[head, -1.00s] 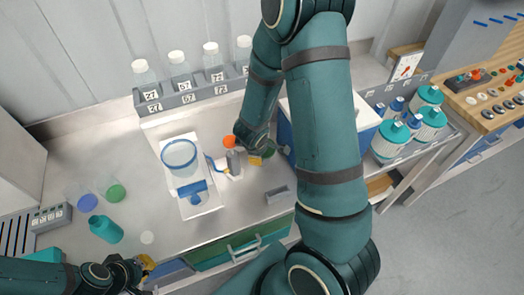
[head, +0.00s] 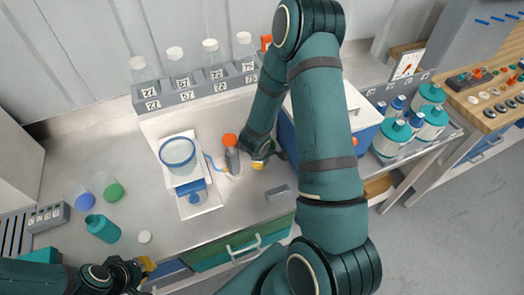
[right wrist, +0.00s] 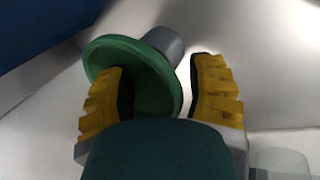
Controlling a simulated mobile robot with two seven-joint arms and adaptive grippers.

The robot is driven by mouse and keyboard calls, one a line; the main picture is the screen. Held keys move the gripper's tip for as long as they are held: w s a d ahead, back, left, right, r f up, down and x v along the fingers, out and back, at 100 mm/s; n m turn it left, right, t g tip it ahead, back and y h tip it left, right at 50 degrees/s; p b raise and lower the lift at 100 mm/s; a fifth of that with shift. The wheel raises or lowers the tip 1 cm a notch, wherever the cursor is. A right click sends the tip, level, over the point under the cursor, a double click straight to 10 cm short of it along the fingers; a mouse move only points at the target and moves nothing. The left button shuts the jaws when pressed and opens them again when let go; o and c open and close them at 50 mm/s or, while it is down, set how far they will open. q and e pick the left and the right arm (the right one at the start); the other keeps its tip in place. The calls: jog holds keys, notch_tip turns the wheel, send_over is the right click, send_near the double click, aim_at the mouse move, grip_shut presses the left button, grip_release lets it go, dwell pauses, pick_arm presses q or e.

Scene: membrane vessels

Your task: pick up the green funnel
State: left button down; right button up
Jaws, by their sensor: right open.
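The green funnel (right wrist: 152,88), a wide green cone with a grey stem, shows in the right wrist view with its mouth partly toward the camera. My right gripper (right wrist: 162,92) is open there. Its left finger overlaps the funnel's left part, and its right finger is beyond the right rim with a small gap. I cannot tell whether either finger touches it. In the head view my right gripper (head: 260,163) is low over the bench, and the funnel is hidden by it and the arm. My left gripper (head: 146,267) is at the lower left, far from the funnel, its jaws unclear.
An orange-capped grey cylinder (head: 231,158) stands just left of my right gripper. A grey block (head: 279,193) lies in front. A blue-and-white box (head: 366,122) stands to the right. A blue-rimmed vessel (head: 178,152) and teal bottle (head: 102,228) are further left.

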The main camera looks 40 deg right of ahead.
grip_shut()
jog(key=shift+r, duration=0.15)
notch_tip(320, 180, up, 5)
jog(key=shift+r+p, duration=0.1)
jog(key=shift+p, duration=0.75)
jog(key=shift+r, duration=2.3)
